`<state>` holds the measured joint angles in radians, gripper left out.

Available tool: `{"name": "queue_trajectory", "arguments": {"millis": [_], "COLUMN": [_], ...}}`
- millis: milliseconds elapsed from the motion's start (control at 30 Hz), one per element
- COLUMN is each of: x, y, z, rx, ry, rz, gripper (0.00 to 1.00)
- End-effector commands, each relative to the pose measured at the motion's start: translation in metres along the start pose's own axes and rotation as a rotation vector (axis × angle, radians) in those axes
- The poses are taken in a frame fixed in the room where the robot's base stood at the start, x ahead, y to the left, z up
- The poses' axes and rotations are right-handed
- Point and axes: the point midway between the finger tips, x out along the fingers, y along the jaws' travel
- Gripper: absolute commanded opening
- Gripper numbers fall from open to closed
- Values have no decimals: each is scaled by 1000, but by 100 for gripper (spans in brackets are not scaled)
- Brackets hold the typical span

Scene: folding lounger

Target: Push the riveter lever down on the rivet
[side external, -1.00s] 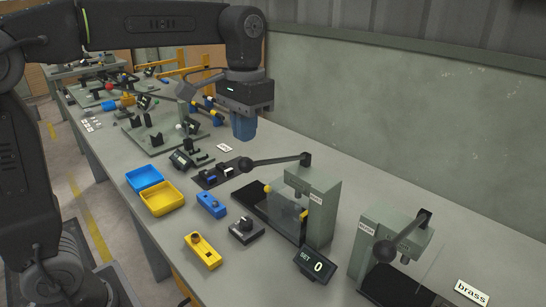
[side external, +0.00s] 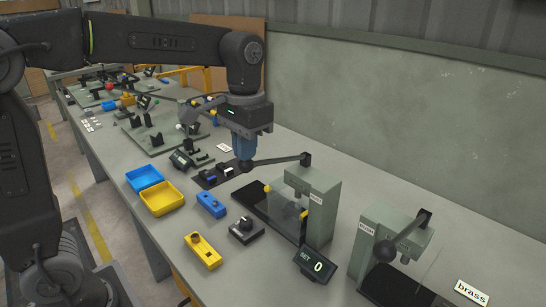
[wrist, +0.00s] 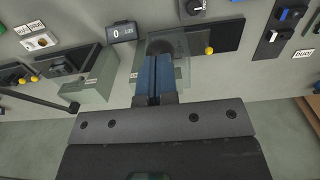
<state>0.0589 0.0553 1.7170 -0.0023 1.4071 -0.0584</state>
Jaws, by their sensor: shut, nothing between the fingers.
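The lever (side external: 277,161) is a dark bar with a round ball knob (side external: 246,166) at its free end, on the grey-green press (side external: 322,212) in the middle of the bench. In the side view it lies nearly level, slightly lower at the knob. My gripper (side external: 245,157) is shut and empty, pointing down, its blue fingertips at the top of the knob. I cannot tell whether they touch it. In the wrist view the shut blue fingers (wrist: 154,76) show from above.
A second press (side external: 372,240) with its own ball lever stands at the right, by a display (side external: 316,265) reading 0. A yellow tray (side external: 162,198) and a blue tray (side external: 144,178) lie at the left. A yellow-knobbed base (side external: 262,212) sits before the middle press.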

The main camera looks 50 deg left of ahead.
Motion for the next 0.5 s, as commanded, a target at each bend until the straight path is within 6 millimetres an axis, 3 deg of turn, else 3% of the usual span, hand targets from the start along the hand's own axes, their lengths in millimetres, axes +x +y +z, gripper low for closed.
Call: {"name": "queue_trajectory", "arguments": {"millis": [500], "x": [23], "y": [0], "z": [0], "rx": [0], "ry": [-2], "rz": [0], "gripper": [0]}}
